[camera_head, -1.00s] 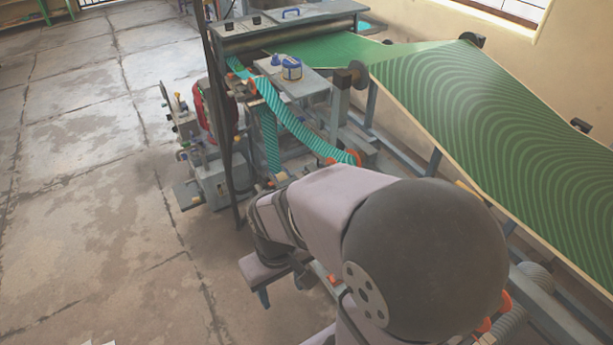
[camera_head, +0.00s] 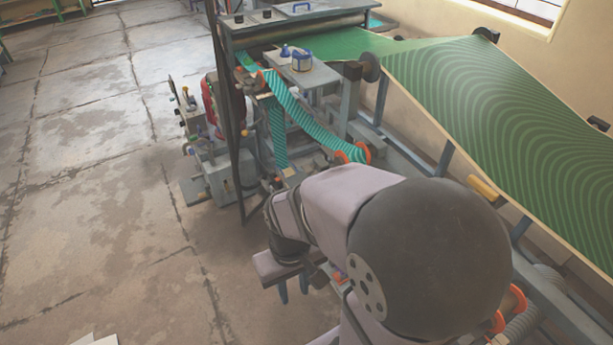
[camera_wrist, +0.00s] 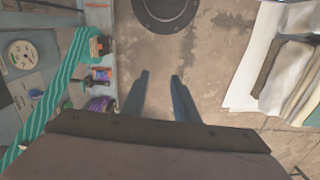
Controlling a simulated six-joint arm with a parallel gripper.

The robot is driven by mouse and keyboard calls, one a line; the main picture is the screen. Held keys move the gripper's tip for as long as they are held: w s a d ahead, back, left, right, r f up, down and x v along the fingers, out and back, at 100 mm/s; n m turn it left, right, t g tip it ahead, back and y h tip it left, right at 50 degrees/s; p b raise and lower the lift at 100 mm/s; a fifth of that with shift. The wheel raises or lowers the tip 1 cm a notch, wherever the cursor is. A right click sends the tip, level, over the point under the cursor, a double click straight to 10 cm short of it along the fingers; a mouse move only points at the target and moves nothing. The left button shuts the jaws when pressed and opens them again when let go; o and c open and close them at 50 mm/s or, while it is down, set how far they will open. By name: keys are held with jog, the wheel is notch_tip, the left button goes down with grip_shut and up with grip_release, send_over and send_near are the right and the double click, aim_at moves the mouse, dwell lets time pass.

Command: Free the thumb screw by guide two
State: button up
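My gripper (camera_head: 293,287) hangs over the floor in front of the machine in the head view. In the wrist view its two blue fingers (camera_wrist: 161,78) stand apart, with bare floor between them and nothing held. A teal striped web (camera_head: 300,125) runs down to an orange-flanged roller (camera_head: 357,153); the striped web also shows at the left of the wrist view (camera_wrist: 62,92). Small fittings, one purple (camera_wrist: 98,104), sit beside the web there, left of my fingers. I cannot make out which part is guide two or its thumb screw.
A wide green patterned sheet (camera_head: 480,110) slopes along the right. In the wrist view, white sheets (camera_wrist: 258,60) lie right and a dark round object (camera_wrist: 166,12) is at the top. Floor is open at left.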

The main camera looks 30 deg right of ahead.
jog(key=s+d+f+m+g+b, duration=0.1)
jog(key=d+f+m+b, duration=0.1)
jog(key=f+b, duration=0.65)
jog(key=s+d+f+m+g+b, duration=0.1)
jog(key=s+d+f+b, duration=0.3)
jog(key=f, duration=0.7)
jog(key=m+t+h+b, duration=0.5)
jog(key=m+t+h, duration=0.2)
jog(key=m+t, duration=1.15)
send_near(308, 174)
jog(key=shift+n, duration=0.35)
jog(key=x, duration=0.4)
jog(key=shift+w+d+f, duration=0.1)
jog(key=shift+w+d, duration=0.05)
jog(key=shift+w, duration=0.15)
jog(key=shift+m, duration=0.6)
